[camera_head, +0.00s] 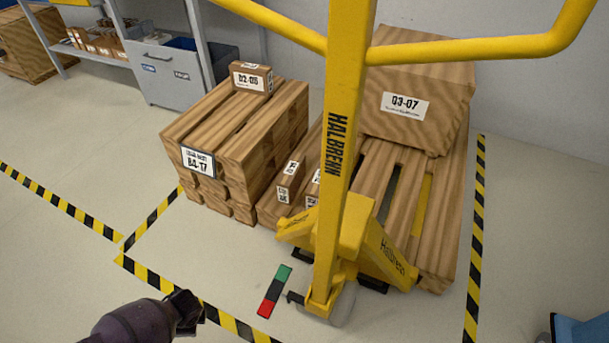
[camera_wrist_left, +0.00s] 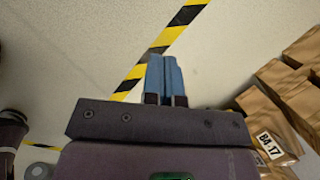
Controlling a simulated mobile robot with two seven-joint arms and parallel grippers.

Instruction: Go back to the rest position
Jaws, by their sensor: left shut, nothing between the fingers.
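My left gripper (camera_head: 187,312) is at the bottom left of the head view, above the floor near the striped tape and apart from the pallets. In the left wrist view its two blue fingers (camera_wrist_left: 165,80) are pressed together with nothing between them. My right gripper is not in the head view or the left wrist view.
A yellow pallet jack (camera_head: 338,150) stands at a wooden pallet (camera_head: 440,215) bearing a large box (camera_head: 415,95). Left of it is a wooden stack (camera_head: 235,135) with a small box (camera_head: 250,78). Striped tape (camera_head: 60,202) marks the floor; a grey shelf (camera_head: 205,50) stands behind. The left floor is clear.

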